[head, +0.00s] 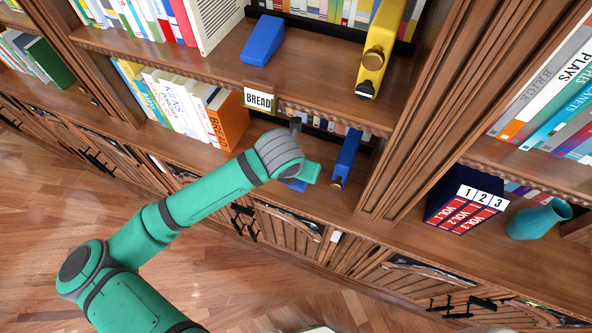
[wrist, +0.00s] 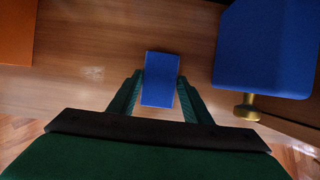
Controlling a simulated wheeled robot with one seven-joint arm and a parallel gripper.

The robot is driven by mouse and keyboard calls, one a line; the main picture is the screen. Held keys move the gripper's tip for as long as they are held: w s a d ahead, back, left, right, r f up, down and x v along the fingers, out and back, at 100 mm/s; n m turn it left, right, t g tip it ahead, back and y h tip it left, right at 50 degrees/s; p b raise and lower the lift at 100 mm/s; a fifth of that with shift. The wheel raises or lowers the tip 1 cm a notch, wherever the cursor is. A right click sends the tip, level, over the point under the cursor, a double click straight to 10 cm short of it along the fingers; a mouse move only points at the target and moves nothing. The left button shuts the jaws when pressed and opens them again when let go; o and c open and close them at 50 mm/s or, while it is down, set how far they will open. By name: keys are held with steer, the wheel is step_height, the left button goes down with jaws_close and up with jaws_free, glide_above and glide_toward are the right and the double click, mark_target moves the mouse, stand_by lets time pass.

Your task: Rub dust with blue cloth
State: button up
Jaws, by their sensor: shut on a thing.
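The blue cloth (wrist: 160,82) shows as a small blue block between the two green fingers of my gripper (wrist: 160,78) in the wrist view, and my gripper is shut on it. In the head view a bit of the blue cloth (head: 296,185) shows under my gripper (head: 306,177), over the lower shelf. A faint pale smudge, which looks like the dust (wrist: 93,72), lies on the wooden shelf to the left of the cloth in the wrist view. The cloth is apart from it sideways. I cannot tell whether the cloth touches the shelf.
A blue upright piece with a brass knob (wrist: 270,50) stands close on the right; the head view shows it too (head: 346,158). An orange book (head: 228,120) stands to the left. The shelf (head: 262,135) between them is mostly bare. A "BREAD" sign (head: 258,99) hangs above.

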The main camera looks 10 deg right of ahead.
steer(key=shift+w+a+r, duration=0.1)
steer(key=shift+w+a, duration=0.4)
steer(key=shift+a, duration=0.2)
steer(key=shift+w+a, duration=0.5)
steer(key=shift+a, duration=0.2)
steer(key=shift+w+a, duration=0.55)
steer(key=shift+a, duration=0.2)
steer(key=shift+w+a, duration=0.5)
steer(key=shift+a, duration=0.2)
steer(key=shift+w+a, duration=0.55)
steer(key=shift+a, duration=0.15)
steer(key=shift+w+a, duration=0.5)
steer(key=shift+a, duration=0.2)
steer(key=shift+w+a+f, duration=0.15)
steer(key=shift+w+a, duration=0.3)
steer(key=shift+a, duration=0.25)
steer(key=shift+w+a+f, duration=0.1)
steer(key=shift+w+a, duration=0.35)
steer(key=shift+a, duration=0.25)
steer(key=shift+d+r, duration=0.1)
steer(key=shift+r, duration=3)
